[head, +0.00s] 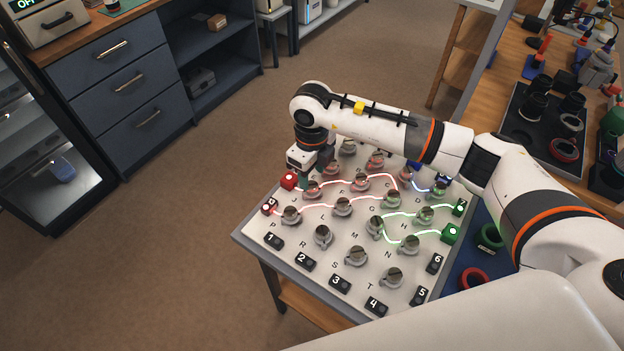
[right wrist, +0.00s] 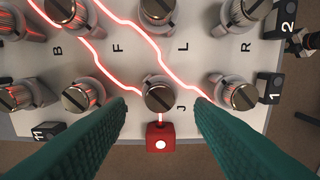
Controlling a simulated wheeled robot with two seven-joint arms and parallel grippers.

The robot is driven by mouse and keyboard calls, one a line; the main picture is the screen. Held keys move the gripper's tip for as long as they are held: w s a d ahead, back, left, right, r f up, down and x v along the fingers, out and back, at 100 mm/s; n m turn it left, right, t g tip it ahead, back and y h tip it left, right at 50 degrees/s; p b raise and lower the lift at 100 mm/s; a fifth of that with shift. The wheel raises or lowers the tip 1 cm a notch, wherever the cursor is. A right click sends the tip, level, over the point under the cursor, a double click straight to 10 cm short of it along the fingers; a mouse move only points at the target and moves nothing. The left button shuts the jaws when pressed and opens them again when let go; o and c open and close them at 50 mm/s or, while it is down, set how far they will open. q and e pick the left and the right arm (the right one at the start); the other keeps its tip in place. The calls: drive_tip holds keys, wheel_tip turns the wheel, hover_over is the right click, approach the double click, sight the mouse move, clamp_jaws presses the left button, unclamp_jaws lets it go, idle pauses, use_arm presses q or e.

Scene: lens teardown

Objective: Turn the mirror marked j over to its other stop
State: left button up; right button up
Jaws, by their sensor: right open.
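The mirror marked j (right wrist: 160,95) is a round grey knob with a slotted top, in the middle of the right wrist view, with the letter J to its lower right. Its slot runs from lower left to upper right. A red glowing line runs between it and a red block (right wrist: 160,137) just below it. My right gripper (right wrist: 160,112) is open, its green fingers on either side of the mirror, with gaps showing. In the head view, my right gripper (head: 311,165) is over the board's far left corner. My left gripper is not in view.
Several similar knobs stand close around on the pale board (head: 300,240), with glowing red and green lines between them. Numbered black tiles (head: 340,283) line its front edge. A bench with a black tray (head: 518,128) stands at the right; floor lies left.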

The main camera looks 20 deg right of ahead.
sight(312, 184)
wheel_tip(312, 184, up, 9)
drive_tip(key=b, duration=0.1)
drive_tip(key=shift+f, duration=0.2)
